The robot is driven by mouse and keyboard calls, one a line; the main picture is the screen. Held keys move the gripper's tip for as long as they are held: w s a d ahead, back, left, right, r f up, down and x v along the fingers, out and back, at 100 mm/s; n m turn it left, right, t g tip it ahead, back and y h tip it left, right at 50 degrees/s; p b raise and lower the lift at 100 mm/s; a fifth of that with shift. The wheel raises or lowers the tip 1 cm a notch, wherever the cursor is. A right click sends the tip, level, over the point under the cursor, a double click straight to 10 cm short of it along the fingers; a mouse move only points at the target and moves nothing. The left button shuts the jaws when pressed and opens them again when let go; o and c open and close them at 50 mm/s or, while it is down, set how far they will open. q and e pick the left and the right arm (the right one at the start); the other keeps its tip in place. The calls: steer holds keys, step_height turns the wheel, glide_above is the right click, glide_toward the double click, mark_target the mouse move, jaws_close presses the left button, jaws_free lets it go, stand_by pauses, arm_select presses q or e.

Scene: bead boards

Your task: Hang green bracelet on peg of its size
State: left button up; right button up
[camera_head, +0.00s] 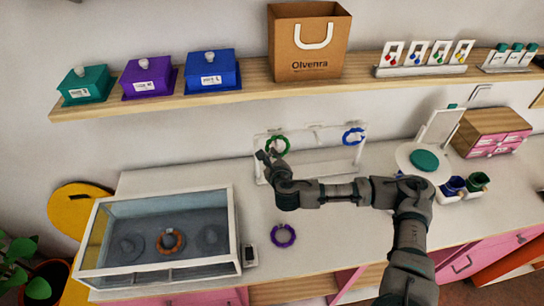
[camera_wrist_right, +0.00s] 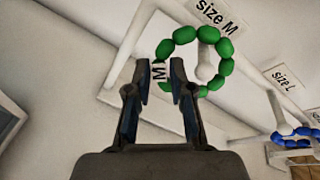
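The green bracelet (camera_head: 278,145) is at the left peg of the clear peg stand (camera_head: 259,170). In the right wrist view the green bracelet (camera_wrist_right: 224,67) shows as a ring of beads with a tag (camera_wrist_right: 159,72) marked M. The white peg (camera_wrist_right: 205,66) under the "size M" label (camera_wrist_right: 216,18) shows inside the ring. I cannot tell whether the bracelet rests on it. My right gripper (camera_head: 268,156) is at the bracelet's lower left. In the wrist view its fingers (camera_wrist_right: 160,72) stand apart on either side of the tag, with a narrow gap showing. My left gripper is out of view.
A blue bracelet (camera_head: 346,140) hangs at the right peg, labelled size L (camera_wrist_right: 287,80). A purple bracelet (camera_head: 283,236) lies on the counter (camera_head: 330,230). A glass case (camera_head: 238,225) with an orange bracelet (camera_head: 170,241) stands left. A shelf (camera_head: 225,97) runs above the stand.

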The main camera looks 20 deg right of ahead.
steer(key=shift+o, duration=1.3)
steer(key=shift+a, duration=0.2)
steer(key=shift+s+a+r, duration=0.2)
steer(key=shift+s+a, duration=0.1)
steer(key=shift+s, duration=0.25)
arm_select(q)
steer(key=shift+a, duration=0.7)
arm_select(e)
steer(key=v, duration=0.7)
steer(key=shift+a, duration=0.2)
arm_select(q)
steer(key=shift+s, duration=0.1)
arm_select(e)
steer(key=shift+w, duration=0.1)
